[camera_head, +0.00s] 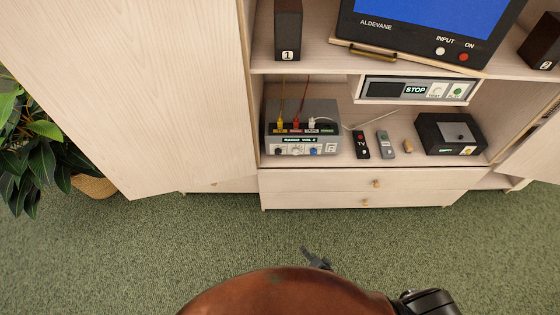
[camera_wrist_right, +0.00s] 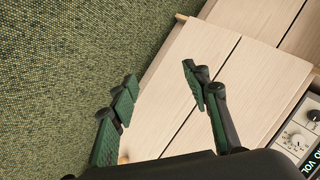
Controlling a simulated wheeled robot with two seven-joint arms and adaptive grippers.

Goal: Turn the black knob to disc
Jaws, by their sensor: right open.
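The black knob (camera_head: 278,151) is at the left end of the lower front of a grey box (camera_head: 318,106) on the cabinet shelf. A white knob (camera_head: 296,151) and a blue knob (camera_head: 314,152) sit to its right. The text by the knobs is too small to read surely. In the right wrist view a dark knob (camera_wrist_right: 314,116) and the white knob (camera_wrist_right: 297,141) show at the right edge. My right gripper (camera_head: 316,259) is low in front of the cabinet, apart from the box. Its fingers (camera_wrist_right: 158,76) are spread with nothing between them. My left gripper is out of view.
Yellow, red and white plugs stand in the box's top. Remotes (camera_head: 361,144) and a black box (camera_head: 450,134) share the shelf. Drawers (camera_head: 330,181) lie below. A large open door (camera_head: 160,80) stands at left, beside a plant (camera_head: 30,140). The green carpet in front is clear.

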